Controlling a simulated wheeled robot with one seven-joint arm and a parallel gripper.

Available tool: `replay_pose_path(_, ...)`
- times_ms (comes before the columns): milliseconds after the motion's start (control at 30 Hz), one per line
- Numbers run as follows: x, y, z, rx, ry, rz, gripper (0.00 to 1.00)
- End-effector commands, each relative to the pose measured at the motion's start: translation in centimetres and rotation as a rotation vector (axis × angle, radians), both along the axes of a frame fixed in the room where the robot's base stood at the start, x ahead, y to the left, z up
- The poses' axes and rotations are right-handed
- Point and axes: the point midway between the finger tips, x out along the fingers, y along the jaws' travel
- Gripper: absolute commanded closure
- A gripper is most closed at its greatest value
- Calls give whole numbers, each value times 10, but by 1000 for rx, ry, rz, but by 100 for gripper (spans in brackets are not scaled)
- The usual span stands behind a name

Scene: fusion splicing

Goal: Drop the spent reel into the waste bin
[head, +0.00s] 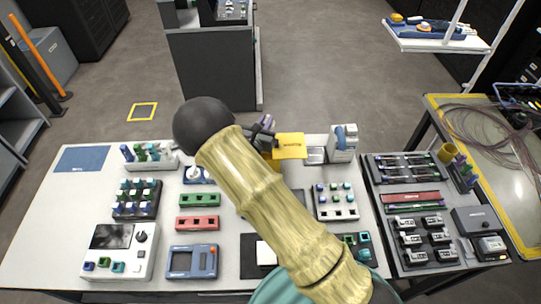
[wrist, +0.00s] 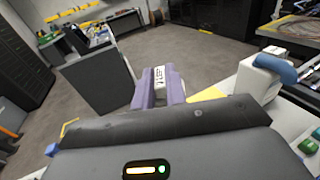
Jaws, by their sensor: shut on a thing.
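My gripper (head: 263,131) is at the far edge of the white bench, beyond my wooden-patterned arm. It is shut on a purple piece with a white, lettered middle, which I take for the spent reel (head: 268,121). In the wrist view the reel (wrist: 160,85) shows beyond the dark gripper body, which hides the fingertips. A yellow lettered thing (head: 290,146) is just right of and below the gripper in the head view. It may be the waste bin; my arm hides part of it, and I cannot tell its opening. Its yellow surface also shows in the wrist view (wrist: 207,93).
The white bench (head: 60,225) holds racks, coloured blocks and devices on both sides of my arm. A white and blue device (head: 343,143) stands right of the yellow thing. A dark tool tray (head: 404,190) lies at right. Open floor and a grey cabinet (head: 212,75) lie beyond.

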Motion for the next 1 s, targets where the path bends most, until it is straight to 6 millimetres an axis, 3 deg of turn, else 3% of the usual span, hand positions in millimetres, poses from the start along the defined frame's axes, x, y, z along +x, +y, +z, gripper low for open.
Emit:
replay_pose_path(500, 1, -3, -54, -1, -1, -5, 100)
replay_pose_path(867, 1, -4, -56, 0, 0, -6, 100)
replay_pose_path(900, 1, -3, -56, 0, 0, -6, 83)
replay_pose_path(1000, 0, -3, -56, 0, 0, -5, 63)
